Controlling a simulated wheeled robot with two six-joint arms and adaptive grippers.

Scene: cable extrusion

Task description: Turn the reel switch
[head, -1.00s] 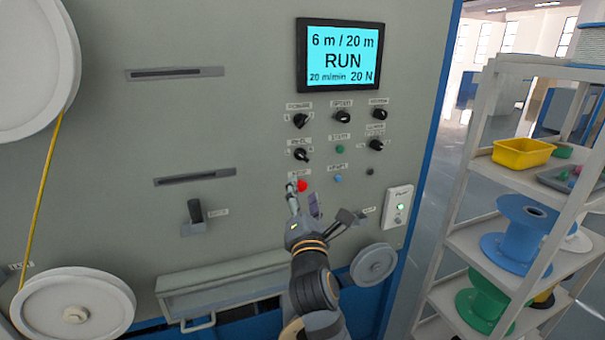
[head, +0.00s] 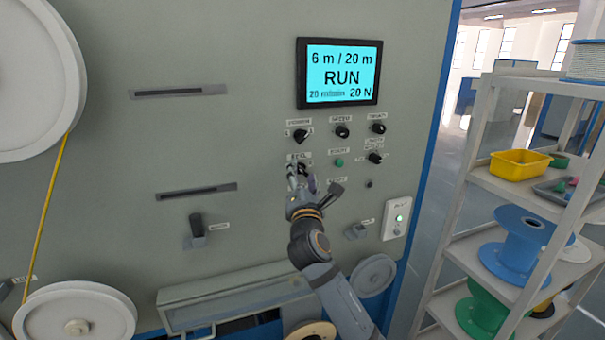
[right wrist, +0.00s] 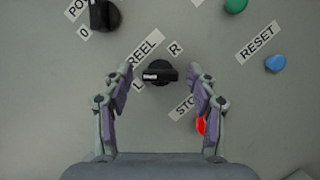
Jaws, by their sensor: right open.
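The reel switch is a black knob with a light pointer mark. In the right wrist view the reel switch (right wrist: 160,74) sits between the fingertips, below the REEL label and between the L and R labels. In the head view the reel switch (head: 303,169) is partly hidden by my right gripper (head: 303,177). My right gripper (right wrist: 163,80) is open, with one finger on each side of the knob; I cannot tell whether it touches it. My left gripper is not in view.
The power knob (right wrist: 104,14), green start button (head: 338,163), red stop button (right wrist: 201,125) and blue reset button (right wrist: 275,63) are close by. The screen (head: 340,73) reads RUN, 6 m / 20 m. A shelf with spools (head: 516,245) stands at the right.

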